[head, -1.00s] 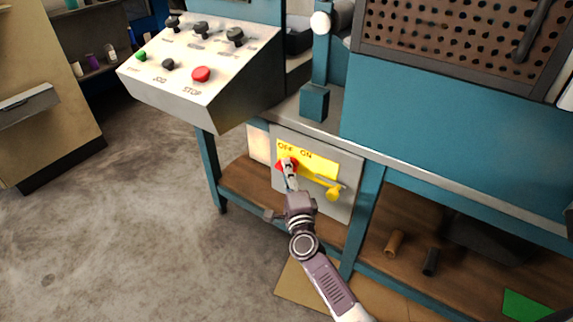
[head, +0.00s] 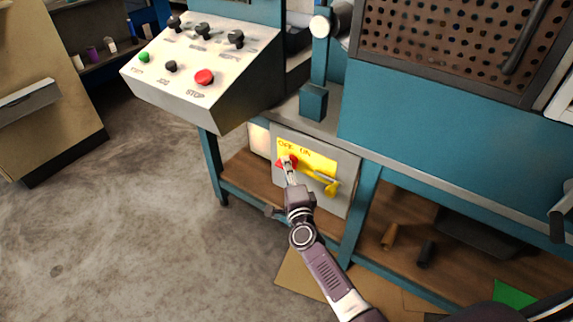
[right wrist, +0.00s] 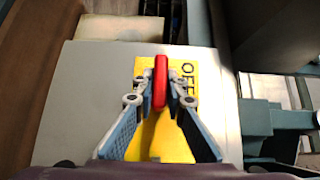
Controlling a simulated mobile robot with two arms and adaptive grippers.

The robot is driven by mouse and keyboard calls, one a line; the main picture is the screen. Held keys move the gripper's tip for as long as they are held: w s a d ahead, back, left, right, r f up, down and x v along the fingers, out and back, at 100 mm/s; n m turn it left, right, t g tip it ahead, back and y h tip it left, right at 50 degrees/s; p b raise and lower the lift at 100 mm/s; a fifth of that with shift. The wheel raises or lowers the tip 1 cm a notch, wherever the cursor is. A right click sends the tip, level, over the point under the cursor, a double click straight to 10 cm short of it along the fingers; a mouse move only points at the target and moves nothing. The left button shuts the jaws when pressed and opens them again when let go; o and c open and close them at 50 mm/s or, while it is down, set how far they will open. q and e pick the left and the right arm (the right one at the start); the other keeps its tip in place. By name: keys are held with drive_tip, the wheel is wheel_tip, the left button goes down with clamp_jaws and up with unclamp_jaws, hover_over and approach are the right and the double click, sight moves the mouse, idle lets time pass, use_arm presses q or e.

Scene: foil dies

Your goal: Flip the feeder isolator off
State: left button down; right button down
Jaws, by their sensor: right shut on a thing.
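The feeder isolator is a grey box (head: 345,165) low on the teal bench frame, with a yellow plate (head: 318,160) lettered OFF and ON. Its red handle (head: 294,160) is near the OFF lettering, at the plate's left side, partly hidden by my gripper. My right gripper (head: 288,165) is shut on the red handle. In the right wrist view the handle (right wrist: 160,80) stands between the two fingertips, with the OFF lettering just right of it. A yellow lever-like piece (head: 331,187) is on the right of the box. My left gripper is not in view.
A sloped control panel (head: 150,75) with a red STOP button (head: 204,77) overhangs above left. A lower wooden shelf (head: 400,265) holds small cylinders to the right. A teal bench leg (head: 362,215) stands right of the box. The concrete floor (head: 130,230) at left is clear.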

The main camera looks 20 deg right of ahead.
drive_tip(key=shift+f, duration=0.15)
idle(0.3)
drive_tip(key=c, duration=2)
unclamp_jaws()
drive_tip(key=shift+o, duration=0.2)
drive_tip(key=shift+s, duration=0.15)
drive_tip(key=shift+s+a, duration=0.1)
drive_tip(key=shift+s, duration=0.2)
drive_tip(key=s+a, duration=0.1)
drive_tip(key=s, duration=1)
drive_tip(key=shift+a, duration=0.2)
